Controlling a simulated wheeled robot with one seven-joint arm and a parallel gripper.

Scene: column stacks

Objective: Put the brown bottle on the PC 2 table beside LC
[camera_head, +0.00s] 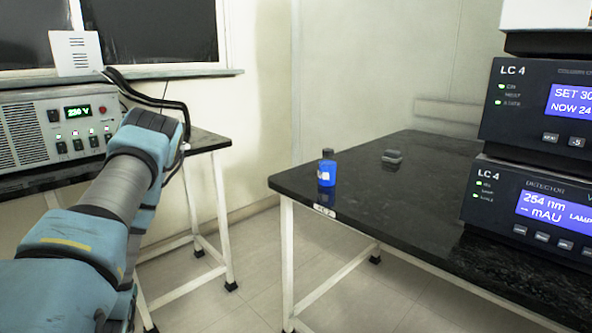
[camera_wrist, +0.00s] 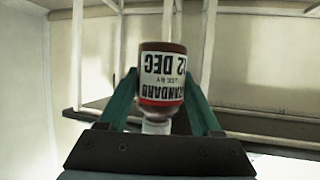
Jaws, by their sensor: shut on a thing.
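The brown bottle (camera_wrist: 163,48) shows in the wrist view, with a white and red label printed "STANDARD" and "12 DEC" that reads upside down there. My gripper (camera_wrist: 162,84) is shut on it, one teal finger on each side. In the head view my gripper and the bottle are hidden at the far end of my arm, at left. A black-topped table (camera_head: 345,185) stands at right in the head view. Its small front tag (camera_head: 325,211) is too small to read surely. Two stacked units (camera_head: 530,105) marked "LC 4" stand at its right.
A blue bottle (camera_head: 327,173) with a dark cap stands near that table's left corner, with a small grey block (camera_head: 392,157) behind it. The tabletop between them and the units is clear. A power supply (camera_head: 50,130) reading 230 V stands on another table at left, with black cables beside it.

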